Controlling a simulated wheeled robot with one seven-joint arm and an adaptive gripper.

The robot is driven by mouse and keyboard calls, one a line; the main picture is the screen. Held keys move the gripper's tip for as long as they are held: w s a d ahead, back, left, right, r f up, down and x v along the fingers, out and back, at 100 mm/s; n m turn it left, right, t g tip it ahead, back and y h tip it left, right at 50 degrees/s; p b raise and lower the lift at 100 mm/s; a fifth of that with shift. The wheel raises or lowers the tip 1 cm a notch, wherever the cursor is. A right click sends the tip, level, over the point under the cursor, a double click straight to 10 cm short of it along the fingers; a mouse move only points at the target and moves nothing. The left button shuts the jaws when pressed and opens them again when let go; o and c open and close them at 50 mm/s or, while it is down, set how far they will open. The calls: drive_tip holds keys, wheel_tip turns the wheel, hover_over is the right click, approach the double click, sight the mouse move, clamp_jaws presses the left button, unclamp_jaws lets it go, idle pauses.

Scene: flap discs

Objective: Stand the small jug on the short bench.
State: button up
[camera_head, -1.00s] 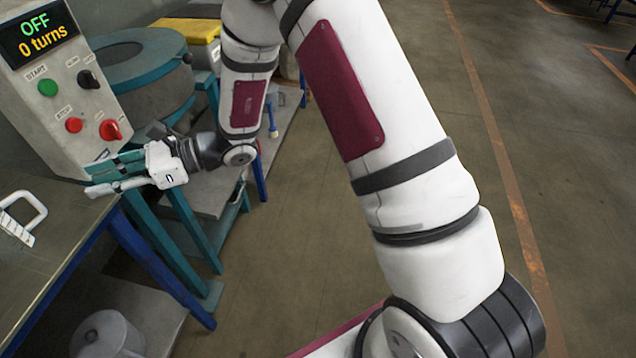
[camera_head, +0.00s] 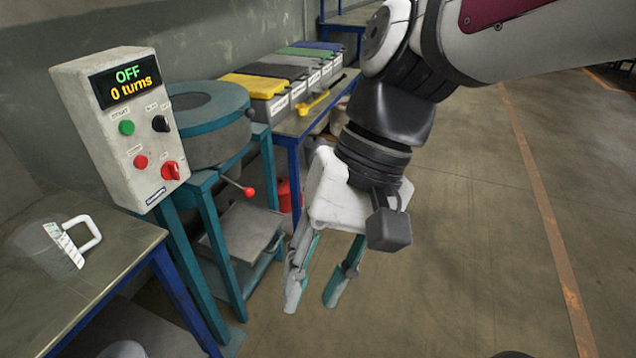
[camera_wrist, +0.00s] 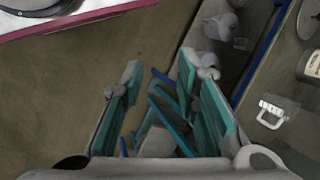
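A small clear jug (camera_head: 62,247) with a white handle and a marked scale stands on the metal-topped bench (camera_head: 120,238) at the left of the head view. In the wrist view the jug (camera_wrist: 277,111) is at the right, apart from my fingers. My gripper (camera_head: 317,284) points down over open floor, right of that bench. Its two teal-lined fingers are apart with nothing between them; they also show in the wrist view (camera_wrist: 158,95). I cannot tell which bench is the short one.
A control box (camera_head: 130,140) reading "OFF, 0 turns" stands beside a round teal-rimmed machine (camera_head: 205,125) on a teal stand. Behind it a blue-legged bench (camera_head: 335,92) holds lidded bins (camera_head: 255,86). Open floor (camera_head: 460,240) lies to the right.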

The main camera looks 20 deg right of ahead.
drive_tip(key=s+d+n+t+h, duration=0.2)
drive_tip(key=s+d+t+h, duration=0.1)
drive_tip(key=d, duration=0.7)
drive_tip(key=shift+s+d+h, duration=0.35)
drive_tip(key=shift+s+h, duration=0.45)
drive_tip(key=shift+s, duration=0.1)
wheel_tip(320, 180, up, 14)
drive_tip(key=t+p, duration=0.2)
drive_tip(key=p, duration=1)
drive_tip(key=shift+d+t, duration=0.15)
drive_tip(key=shift+t, duration=0.15)
drive_tip(key=shift+w, duration=0.1)
